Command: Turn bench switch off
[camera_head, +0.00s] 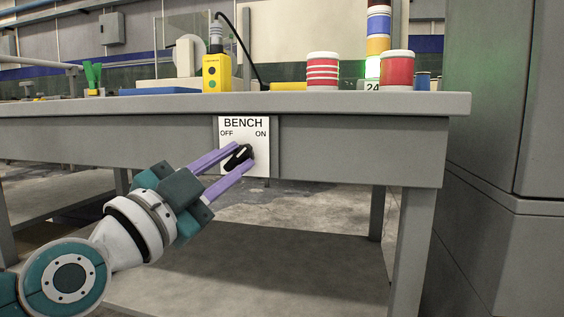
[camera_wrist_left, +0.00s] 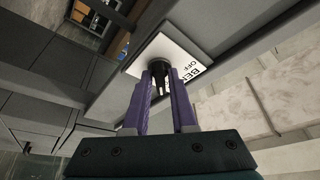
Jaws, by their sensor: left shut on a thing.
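The bench switch is a black rotary knob (camera_head: 238,157) on a white plate (camera_head: 259,166) marked BENCH, with OFF at left and ON at right. The plate is fixed to the front of the grey bench. My left gripper (camera_head: 245,155) reaches in from lower left, its purple fingers on either side of the knob and shut on it. In the left wrist view, the knob (camera_wrist_left: 160,72) sits between the fingertips, with the plate (camera_wrist_left: 184,60) behind. The fingers partly hide the knob, so its exact pointing direction is hard to tell. My right gripper is out of view.
On the bench top (camera_head: 420,103) stand a yellow button box (camera_head: 216,73), red-and-white spools (camera_head: 322,71) and a stacked signal light (camera_head: 378,40). A grey cabinet (camera_head: 500,150) stands close at the right. Below the bench is a low shelf (camera_head: 250,265).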

